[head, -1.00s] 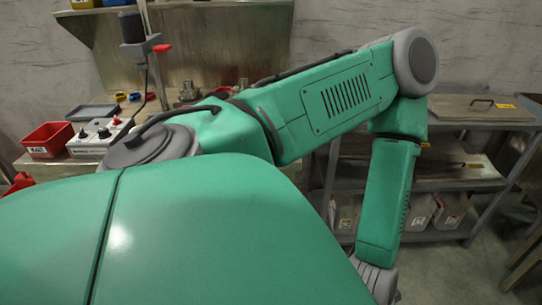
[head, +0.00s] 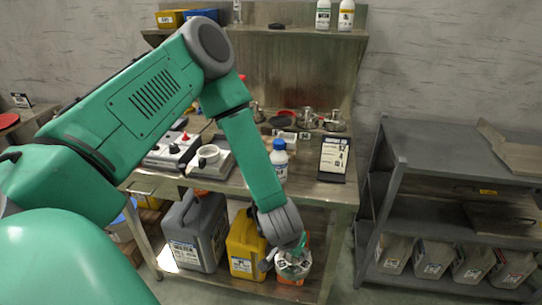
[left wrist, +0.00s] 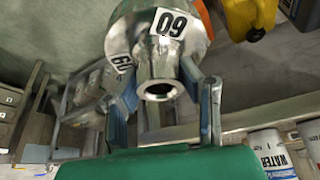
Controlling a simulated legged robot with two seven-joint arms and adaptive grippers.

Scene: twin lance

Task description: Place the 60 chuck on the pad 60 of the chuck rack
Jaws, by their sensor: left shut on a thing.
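The 60 chuck (left wrist: 155,45) is a shiny metal piece with white "60" labels and a hollow neck, large in the left wrist view. My left gripper (left wrist: 165,95) is shut on it, with one finger on each side of the neck. In the head view, my left gripper (head: 287,250) holds the chuck (head: 294,268) low in front of the workbench, below the bench top. The chuck rack seems to be at the back of the bench, where metal chucks (head: 335,121) stand beside a red round pad (head: 285,113). Its pad numbers are too small to read. My right gripper is not in view.
A grey shelf unit (head: 440,160) stands at right, with a floor gap between.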

